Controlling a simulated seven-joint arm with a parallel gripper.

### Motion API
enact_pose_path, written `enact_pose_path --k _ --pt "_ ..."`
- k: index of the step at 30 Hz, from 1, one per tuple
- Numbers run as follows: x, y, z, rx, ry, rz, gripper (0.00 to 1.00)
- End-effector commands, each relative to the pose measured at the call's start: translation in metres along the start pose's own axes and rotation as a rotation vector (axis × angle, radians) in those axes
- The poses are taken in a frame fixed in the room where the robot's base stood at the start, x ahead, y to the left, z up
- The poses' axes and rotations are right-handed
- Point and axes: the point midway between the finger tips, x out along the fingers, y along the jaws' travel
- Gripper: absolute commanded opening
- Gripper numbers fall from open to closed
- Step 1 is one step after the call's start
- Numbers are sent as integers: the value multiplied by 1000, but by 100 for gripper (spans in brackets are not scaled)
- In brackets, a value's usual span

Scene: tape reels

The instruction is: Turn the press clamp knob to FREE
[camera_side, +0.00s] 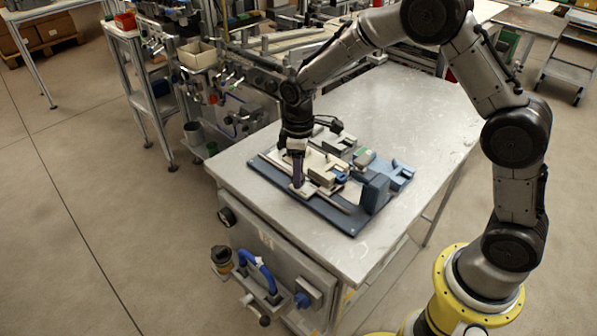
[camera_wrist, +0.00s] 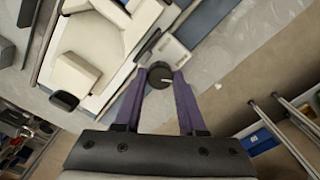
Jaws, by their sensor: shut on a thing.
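A round black knob (camera_wrist: 159,74) with a light mark on its top sits between the two purple fingers of my gripper (camera_wrist: 160,80) in the wrist view. The fingers are shut on the knob from both sides. A small pale plate (camera_wrist: 180,53) lies beside the knob, but any lettering on it is too small to read. In the side view my gripper (camera_side: 297,187) points down at the near left part of the fixture on the blue base plate (camera_side: 328,210). The knob is hidden there by the fingers.
Cream blocks (camera_wrist: 85,62) of the fixture stand left of the knob in the wrist view. In the side view a dark blue upright block (camera_side: 374,193) and a light blue part (camera_side: 399,177) stand to the right. The grey tabletop (camera_side: 400,110) is clear behind them.

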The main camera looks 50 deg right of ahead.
Motion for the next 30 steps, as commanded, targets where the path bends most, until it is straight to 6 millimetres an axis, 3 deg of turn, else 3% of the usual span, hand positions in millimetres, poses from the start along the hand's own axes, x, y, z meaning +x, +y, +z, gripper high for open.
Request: enact_pose_path --k 15,30 --pt "-2 1 -1 -441 4 3 0" --pt "-2 1 -1 -617 5 5 0"
